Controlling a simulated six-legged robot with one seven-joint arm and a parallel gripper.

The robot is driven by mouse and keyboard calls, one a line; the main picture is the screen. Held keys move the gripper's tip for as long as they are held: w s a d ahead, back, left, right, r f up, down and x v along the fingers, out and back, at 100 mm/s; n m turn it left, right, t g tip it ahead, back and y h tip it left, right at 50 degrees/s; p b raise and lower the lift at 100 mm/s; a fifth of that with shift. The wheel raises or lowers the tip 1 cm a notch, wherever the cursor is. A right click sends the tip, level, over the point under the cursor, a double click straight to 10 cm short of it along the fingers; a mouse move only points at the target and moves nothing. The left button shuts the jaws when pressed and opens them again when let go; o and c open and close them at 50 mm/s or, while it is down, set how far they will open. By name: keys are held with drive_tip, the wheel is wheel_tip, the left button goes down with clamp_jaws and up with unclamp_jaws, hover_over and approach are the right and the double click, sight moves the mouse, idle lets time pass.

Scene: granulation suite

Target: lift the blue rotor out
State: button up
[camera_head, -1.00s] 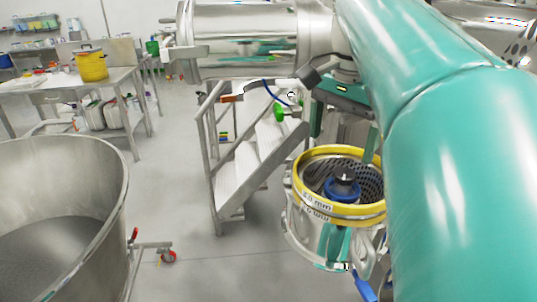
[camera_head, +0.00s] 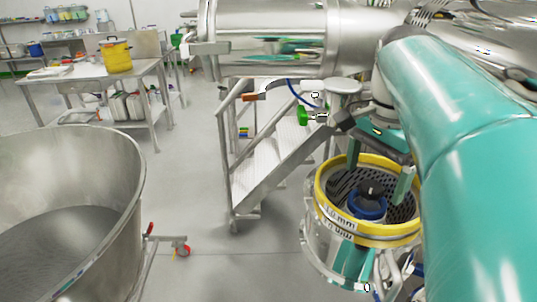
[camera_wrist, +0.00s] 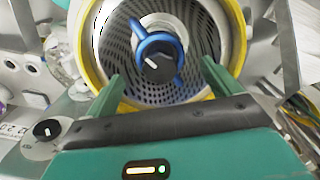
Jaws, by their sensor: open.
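The blue rotor (camera_head: 367,205) stands upright inside a round perforated screen with a yellow rim (camera_head: 327,208), which is marked in mm. The rotor has a dark knob on top. In the wrist view, the rotor (camera_wrist: 139,50) shows two blue arms on opposite sides of its black knob. My gripper (camera_wrist: 162,72) is open and empty, with one teal finger on each side of the rotor's knob in the picture. I cannot tell how far above the rotor the fingertips are. In the head view, one finger shows over the right part of the screen.
Metal steps (camera_head: 262,165) stand left of the screen housing. A large steel bowl (camera_head: 120,190) on a wheeled frame fills the lower left. A table with a yellow pot (camera_head: 116,57) is at the back left. Bare floor lies between bowl and steps.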

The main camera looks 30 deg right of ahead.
sight(372, 186)
wheel_tip(372, 186, down, 5)
drive_tip(key=shift+d+f, duration=0.1)
drive_tip(key=c, duration=1.3)
drive_tip(key=shift+o, duration=0.2)
